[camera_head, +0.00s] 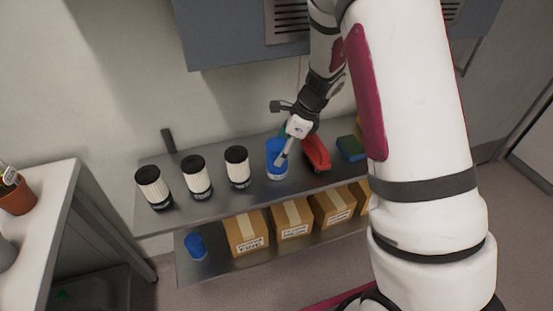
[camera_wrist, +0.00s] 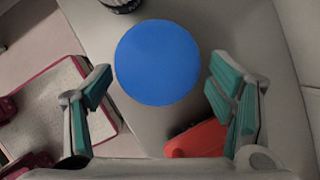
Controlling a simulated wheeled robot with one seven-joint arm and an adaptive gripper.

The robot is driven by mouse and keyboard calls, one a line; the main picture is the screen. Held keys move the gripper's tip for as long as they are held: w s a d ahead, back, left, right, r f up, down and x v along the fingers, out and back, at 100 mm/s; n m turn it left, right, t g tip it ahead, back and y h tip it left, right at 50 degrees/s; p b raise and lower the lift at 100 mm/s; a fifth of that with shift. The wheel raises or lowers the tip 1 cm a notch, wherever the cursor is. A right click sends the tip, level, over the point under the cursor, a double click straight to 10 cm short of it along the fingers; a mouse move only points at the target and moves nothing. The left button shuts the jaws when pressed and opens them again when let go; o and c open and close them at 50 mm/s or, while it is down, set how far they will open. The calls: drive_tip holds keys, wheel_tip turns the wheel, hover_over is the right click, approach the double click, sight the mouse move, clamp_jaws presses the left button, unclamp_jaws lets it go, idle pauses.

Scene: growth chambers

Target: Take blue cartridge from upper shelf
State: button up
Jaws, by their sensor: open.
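The blue cartridge (camera_head: 275,157) stands upright on the upper shelf (camera_head: 215,204), right of the white filters. In the wrist view its round blue top (camera_wrist: 157,62) lies ahead of and between my fingers. My gripper (camera_head: 287,150) is at the cartridge, and in the head view one finger shows in front of it. In the wrist view my gripper (camera_wrist: 160,95) is open, with its teal finger pads apart on both sides and a gap to the blue top. Whether a finger touches the cartridge's side cannot be told.
A red object (camera_head: 316,153), also in the wrist view (camera_wrist: 197,139), lies close right of the cartridge. Several white filters with black caps (camera_head: 237,168) stand to the left. The lower shelf holds cardboard boxes (camera_head: 292,218) and another blue cylinder (camera_head: 196,246). A grey cabinet (camera_head: 235,38) hangs above.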

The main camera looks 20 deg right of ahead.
drive_tip(key=x, duration=0.2)
drive_tip(key=a+x, duration=0.1)
drive_tip(key=x, duration=0.2)
drive_tip(key=shift+w+r, duration=0.1)
drive_tip(key=shift+r, duration=0.15)
drive_tip(key=shift+c, duration=0.3)
drive_tip(key=c, duration=1.2)
